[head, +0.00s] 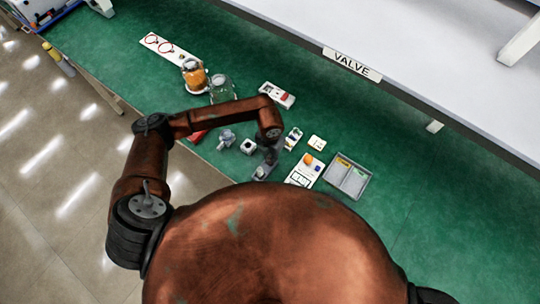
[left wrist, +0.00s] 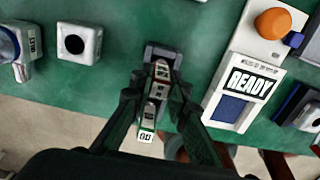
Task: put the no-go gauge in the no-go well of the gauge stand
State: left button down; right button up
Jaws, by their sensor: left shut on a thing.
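My left gripper (head: 266,162) reaches down over the green bench, and its fingers (left wrist: 160,92) are shut on a slim gauge. The no-go gauge (left wrist: 162,70) shows as a light piece with reddish marks between the fingers. A dark grey block, apparently the gauge stand (left wrist: 163,52), is right beneath it; it also shows in the head view (head: 260,175). A small white tag (left wrist: 146,136) with black letters, upside down, lies nearer the wrist. The fingers hide the wells, and I cannot tell whether the gauge is in one. My right gripper is not in view.
To the right is a white panel (left wrist: 225,100) marked READY with an orange knob (left wrist: 272,23). To the left is a white block with a dark hole (left wrist: 80,41).

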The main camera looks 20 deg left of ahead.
pick_arm(q)
jog(key=shift+f, duration=0.2)
jog(key=c, duration=1.8)
grip_release()
jog(key=shift+r, duration=0.1)
jog(key=shift+c, duration=0.2)
jog(key=shift+r, duration=0.1)
notch_tip(320, 180, up, 12)
jog(key=b, duration=0.1)
